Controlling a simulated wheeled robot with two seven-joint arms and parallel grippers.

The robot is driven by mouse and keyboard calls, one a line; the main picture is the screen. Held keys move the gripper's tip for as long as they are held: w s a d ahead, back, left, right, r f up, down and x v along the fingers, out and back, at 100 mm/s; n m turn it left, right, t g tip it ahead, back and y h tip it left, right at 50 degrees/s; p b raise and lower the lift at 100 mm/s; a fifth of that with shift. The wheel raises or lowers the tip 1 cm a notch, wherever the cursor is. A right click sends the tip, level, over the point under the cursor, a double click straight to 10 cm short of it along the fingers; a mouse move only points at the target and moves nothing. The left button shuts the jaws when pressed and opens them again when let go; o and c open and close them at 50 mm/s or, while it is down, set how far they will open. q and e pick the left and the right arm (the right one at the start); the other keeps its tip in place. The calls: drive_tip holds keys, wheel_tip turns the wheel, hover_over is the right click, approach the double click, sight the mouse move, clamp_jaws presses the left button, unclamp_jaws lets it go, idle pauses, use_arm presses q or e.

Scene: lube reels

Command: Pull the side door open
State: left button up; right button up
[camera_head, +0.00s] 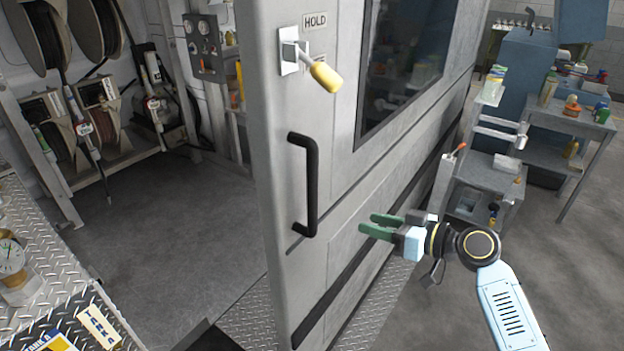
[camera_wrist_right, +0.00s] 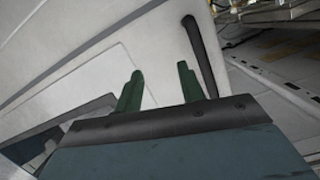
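The side door (camera_head: 345,130) is a grey panel with a dark window. It stands apart from the opening at its left, and the room inside shows. A black bar handle (camera_head: 310,185) runs upright near its left edge. A yellow-tipped latch lever (camera_head: 325,76) sits above, beside a HOLD label. My right gripper (camera_head: 368,224) has green fingers, spread apart and empty, to the right of the handle and clear of it. In the right wrist view the fingers (camera_wrist_right: 158,90) are apart, and the black handle (camera_wrist_right: 201,55) stands just right of them. My left gripper is not in view.
Hose reels (camera_head: 95,25) hang on a rack inside at the left. Diamond-plate ledge (camera_head: 40,200) with a gauge (camera_head: 12,258) is at lower left. A workbench (camera_head: 565,125) with several bottles stands at right. Floor at lower right is clear.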

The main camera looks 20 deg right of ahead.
sight(312, 172)
drive_tip(key=s+a+r+n+y, duration=0.25)
drive_tip(key=r+n+y, duration=0.2)
drive_tip(key=r, duration=0.75)
drive_tip(key=shift+h, duration=0.35)
drive_tip(key=p+x, duration=0.1)
drive_tip(key=x, duration=0.3)
drive_tip(key=p+x, duration=0.1)
drive_tip(key=x, duration=0.3)
drive_tip(key=p+x, duration=0.2)
drive_tip(key=x, duration=0.2)
drive_tip(key=shift+s+a+f, duration=0.15)
drive_tip(key=shift+a, duration=0.35)
clamp_jaws()
